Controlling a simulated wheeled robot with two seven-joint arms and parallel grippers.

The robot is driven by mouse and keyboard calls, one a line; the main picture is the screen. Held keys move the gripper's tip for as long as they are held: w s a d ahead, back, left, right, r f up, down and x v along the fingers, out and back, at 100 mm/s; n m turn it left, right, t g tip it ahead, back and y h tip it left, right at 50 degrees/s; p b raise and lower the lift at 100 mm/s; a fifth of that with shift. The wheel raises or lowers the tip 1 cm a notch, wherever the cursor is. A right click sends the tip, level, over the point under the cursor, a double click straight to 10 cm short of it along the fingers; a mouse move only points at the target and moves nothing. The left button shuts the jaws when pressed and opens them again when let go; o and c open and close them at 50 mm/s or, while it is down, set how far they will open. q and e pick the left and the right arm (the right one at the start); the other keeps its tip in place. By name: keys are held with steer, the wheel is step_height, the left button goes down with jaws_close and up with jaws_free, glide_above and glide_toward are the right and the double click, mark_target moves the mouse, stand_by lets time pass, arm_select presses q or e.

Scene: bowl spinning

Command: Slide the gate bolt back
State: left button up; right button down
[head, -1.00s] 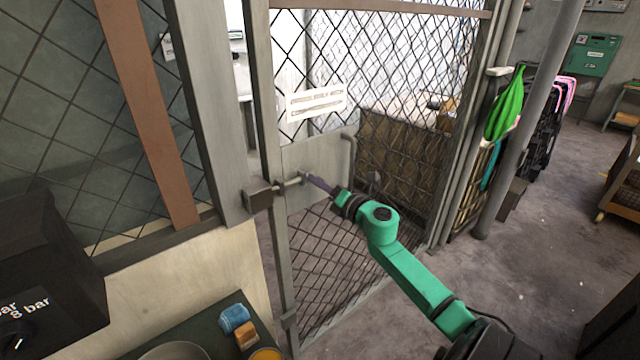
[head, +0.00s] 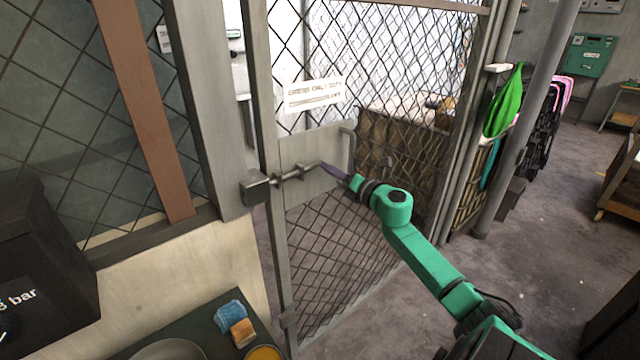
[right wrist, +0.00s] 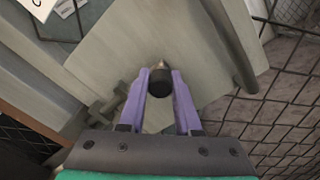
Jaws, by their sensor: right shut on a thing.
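The wire-mesh gate (head: 345,235) has a grey plate (head: 318,150) that carries a horizontal metal bolt (head: 290,176). A block-shaped keeper (head: 255,188) sits on the post left of the bolt. I cannot tell whether the bolt's left end is inside it. My right gripper (head: 326,170) is at the bolt's right end. In the right wrist view its purple fingers (right wrist: 160,95) are shut on a dark knob (right wrist: 159,82) with a brass-coloured tip, in front of the plate. Part of the bolt hardware (right wrist: 105,112) shows left of the fingers. My left gripper is out of view.
A bent grey handle (head: 349,150) stands on the plate just right of the gripper. A white sign (head: 314,95) hangs above. A counter at lower left holds a blue item (head: 230,316) and an orange sponge-like block (head: 243,333). The floor at right is mostly clear.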

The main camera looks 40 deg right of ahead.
steer(key=d, duration=0.2)
steer(key=shift+d+b, duration=0.4)
steer(key=c, duration=0.9)
jaws_free()
steer(key=shift+s+d, duration=0.1)
steer(key=o, duration=0.3)
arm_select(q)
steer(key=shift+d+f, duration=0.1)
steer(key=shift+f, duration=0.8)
arm_select(e)
steer(key=shift+d, duration=0.2)
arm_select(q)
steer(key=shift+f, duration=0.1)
arm_select(e)
steer(key=shift+a, duration=0.1)
